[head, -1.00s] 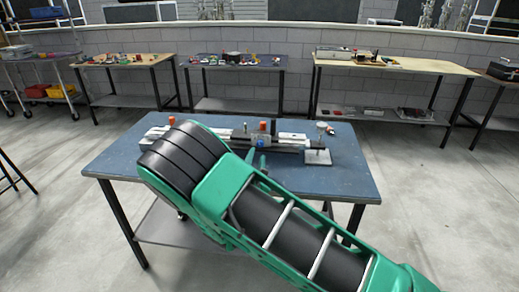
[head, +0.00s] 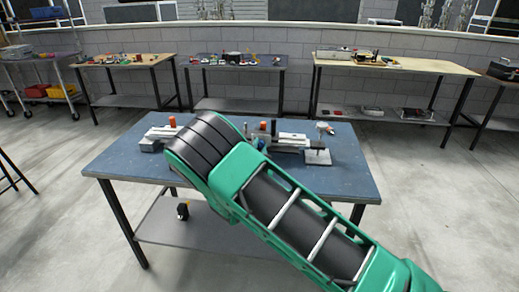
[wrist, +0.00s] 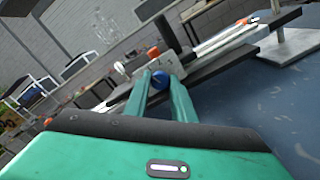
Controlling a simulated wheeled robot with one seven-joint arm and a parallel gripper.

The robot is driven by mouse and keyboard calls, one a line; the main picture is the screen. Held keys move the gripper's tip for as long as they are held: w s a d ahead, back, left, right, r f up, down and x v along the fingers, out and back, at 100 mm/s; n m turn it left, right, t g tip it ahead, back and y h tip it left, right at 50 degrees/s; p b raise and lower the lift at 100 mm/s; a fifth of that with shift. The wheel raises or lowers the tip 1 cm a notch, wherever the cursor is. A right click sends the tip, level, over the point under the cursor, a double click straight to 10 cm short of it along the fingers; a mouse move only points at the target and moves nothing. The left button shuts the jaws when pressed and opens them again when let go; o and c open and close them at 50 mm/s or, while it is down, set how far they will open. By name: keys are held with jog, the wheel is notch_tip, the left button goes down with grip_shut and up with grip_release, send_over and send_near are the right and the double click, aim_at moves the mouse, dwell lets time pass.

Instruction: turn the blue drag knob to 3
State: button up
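The blue drag knob (wrist: 160,77) shows in the wrist view on the pale carriage of a long bench device (wrist: 213,54). My gripper (wrist: 160,83) has two green fingers that stand apart, with the knob between or just beyond their tips. I see no clear contact between fingers and knob. The device (head: 291,140) lies along the blue table (head: 334,182), partly behind my arm.
An orange knob (head: 172,121) stands at the device's left end, and a white foot plate (head: 317,157) is at its right end. The table's front right is clear. A small black object (head: 183,210) is on the lower shelf. Other benches line the wall.

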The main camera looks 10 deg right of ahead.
jog(key=shift+m, duration=0.4)
jog(key=m, duration=0.2)
jog(key=shift+m, duration=0.4)
jog(key=m, duration=0.4)
jog(key=shift+m, duration=0.3)
jog(key=m, duration=0.4)
jog(key=shift+f, duration=0.15)
jog(key=shift+s+m, duration=0.1)
jog(key=shift+m, duration=1.8)
jog(key=shift+f, duration=0.1)
